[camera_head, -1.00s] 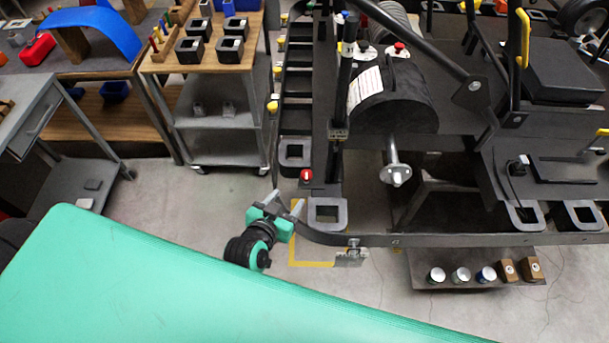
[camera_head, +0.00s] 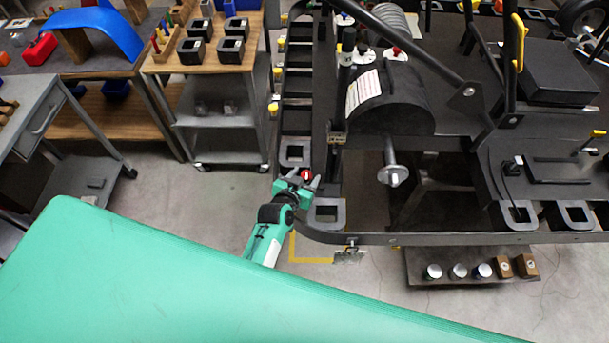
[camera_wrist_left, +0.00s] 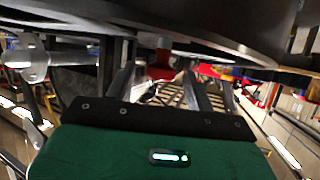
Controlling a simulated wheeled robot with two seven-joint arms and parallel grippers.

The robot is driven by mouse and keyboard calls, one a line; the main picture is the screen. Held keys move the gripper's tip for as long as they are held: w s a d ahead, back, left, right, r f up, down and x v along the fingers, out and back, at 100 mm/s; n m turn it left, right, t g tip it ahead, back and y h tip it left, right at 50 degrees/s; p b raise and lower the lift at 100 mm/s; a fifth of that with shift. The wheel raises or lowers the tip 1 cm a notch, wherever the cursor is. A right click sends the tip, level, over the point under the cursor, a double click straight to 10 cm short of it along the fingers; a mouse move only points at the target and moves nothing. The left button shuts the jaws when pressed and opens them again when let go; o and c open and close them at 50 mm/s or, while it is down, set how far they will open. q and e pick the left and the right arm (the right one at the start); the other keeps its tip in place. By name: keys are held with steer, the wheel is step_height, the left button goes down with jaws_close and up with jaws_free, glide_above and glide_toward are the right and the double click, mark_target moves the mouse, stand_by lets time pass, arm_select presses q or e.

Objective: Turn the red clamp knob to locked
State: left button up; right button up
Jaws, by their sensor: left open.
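The red clamp knob (camera_head: 306,174) sits on the left edge of the black kart stand (camera_head: 325,239), just above a square grey socket. In the left wrist view the red knob (camera_wrist_left: 160,70) hangs under a dark plate, between my two fingers and past their near parts. My left gripper (camera_head: 306,179) is open, with one finger to each side of the knob. It also shows in the left wrist view (camera_wrist_left: 160,86), with a gap on both sides of the knob. I cannot tell whether a finger touches it. My right gripper is in neither view.
A grey trolley (camera_head: 219,134) with black square blocks stands left of the kart stand. A low shelf (camera_head: 425,265) with several cans and boxes lies at the lower right. The concrete floor left of the stand is clear.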

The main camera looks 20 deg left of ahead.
arm_select(q)
steer(key=c, duration=1)
steer(key=shift+o, duration=0.2)
